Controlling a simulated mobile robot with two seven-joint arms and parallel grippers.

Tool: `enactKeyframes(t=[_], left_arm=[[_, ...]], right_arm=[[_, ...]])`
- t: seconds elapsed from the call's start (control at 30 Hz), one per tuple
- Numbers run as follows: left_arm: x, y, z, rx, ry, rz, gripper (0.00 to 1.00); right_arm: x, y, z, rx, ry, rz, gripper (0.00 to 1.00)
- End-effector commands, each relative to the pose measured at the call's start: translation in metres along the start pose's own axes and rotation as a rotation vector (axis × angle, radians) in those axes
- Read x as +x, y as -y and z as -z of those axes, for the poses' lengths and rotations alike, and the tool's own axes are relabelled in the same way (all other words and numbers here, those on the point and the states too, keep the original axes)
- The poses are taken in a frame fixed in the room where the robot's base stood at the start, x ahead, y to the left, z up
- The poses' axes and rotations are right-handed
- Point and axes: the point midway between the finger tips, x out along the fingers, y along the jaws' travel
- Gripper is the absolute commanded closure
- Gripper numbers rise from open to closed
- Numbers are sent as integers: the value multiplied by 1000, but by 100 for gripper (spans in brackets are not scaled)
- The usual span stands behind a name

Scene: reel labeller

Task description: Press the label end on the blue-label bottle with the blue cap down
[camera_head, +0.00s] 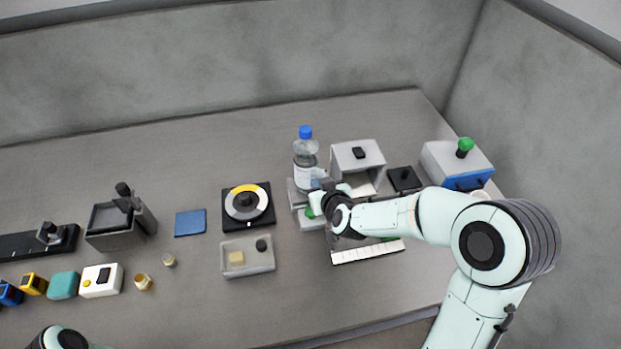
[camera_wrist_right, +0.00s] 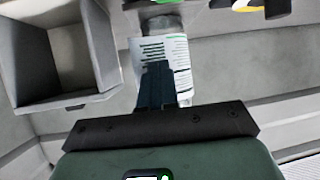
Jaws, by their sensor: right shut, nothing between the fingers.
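The bottle (camera_head: 306,158) has a blue cap and a mostly white label. It stands upright on a grey stand. In the right wrist view, the label (camera_wrist_right: 166,52) shows dark printed lines. My right gripper (camera_head: 318,183) is beside the bottle at label height. In the right wrist view my right gripper's fingers (camera_wrist_right: 156,84) are shut with nothing between them and overlap the label. I cannot tell whether they touch it. The label end is not clear, and the cap is hidden in that view. Only part of my left arm shows at lower left; its gripper is out of view.
A grey open-fronted box (camera_head: 350,152) stands just right of the bottle; it also shows in the wrist view (camera_wrist_right: 88,45). A black dial unit (camera_head: 228,222) and a light tray (camera_head: 247,270) are to the left. A blue-fronted box (camera_head: 440,160) is far right.

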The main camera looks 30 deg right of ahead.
Motion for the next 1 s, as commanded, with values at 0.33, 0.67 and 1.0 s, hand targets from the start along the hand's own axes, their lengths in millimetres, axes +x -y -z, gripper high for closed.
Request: enactKeyframes(t=[0.33, 0.67, 1.0], left_arm=[[-2, -1, 1, 0, -1, 0, 57], [-3, -1, 1, 1, -2, -1, 57], [-3, -2, 2, 1, -2, -1, 57]], right_arm=[[4, 0, 2, 0, 1, 0, 100], [7, 0, 4, 0, 0, 0, 100], [9, 0, 5, 0, 0, 0, 100]])
